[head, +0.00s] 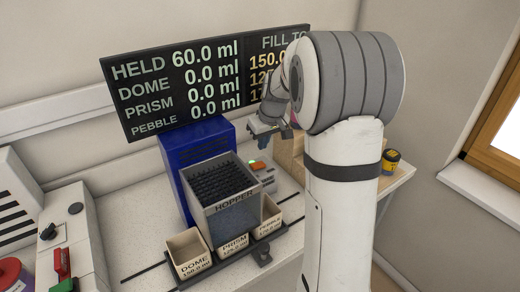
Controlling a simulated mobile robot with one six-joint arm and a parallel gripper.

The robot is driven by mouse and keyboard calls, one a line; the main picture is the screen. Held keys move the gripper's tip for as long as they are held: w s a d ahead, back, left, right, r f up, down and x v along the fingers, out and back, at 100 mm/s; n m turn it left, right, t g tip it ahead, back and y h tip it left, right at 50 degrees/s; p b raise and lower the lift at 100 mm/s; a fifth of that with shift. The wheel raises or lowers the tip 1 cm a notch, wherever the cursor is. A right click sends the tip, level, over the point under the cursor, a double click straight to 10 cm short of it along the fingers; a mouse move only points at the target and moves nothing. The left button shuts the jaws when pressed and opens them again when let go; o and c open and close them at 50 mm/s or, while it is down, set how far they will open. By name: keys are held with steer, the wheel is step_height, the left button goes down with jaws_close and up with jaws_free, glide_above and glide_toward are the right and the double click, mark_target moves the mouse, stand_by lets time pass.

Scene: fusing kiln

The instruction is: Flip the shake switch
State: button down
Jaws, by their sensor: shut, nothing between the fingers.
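A grey hopper (233,222) with a dark top full of small pits or pieces stands in front of a blue housing (195,147). My arm covers the area to the right.
Bins marked DOME (190,268), PRISM (236,255) and PEBBLE (275,229) sit below the hopper. The display (190,82) reads HELD 60.0 ml and 0.0 ml for each bin. A panel (70,235) with red and green levers stands left. A yellow-black object (391,160) is right.

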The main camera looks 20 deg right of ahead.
steer(key=s+d+r+b, duration=0.1)
steer(key=s+d+r, duration=0.1)
steer(key=r, duration=0.5)
steer(key=shift+d+r, duration=0.35)
steer(key=shift+d, duration=0.4)
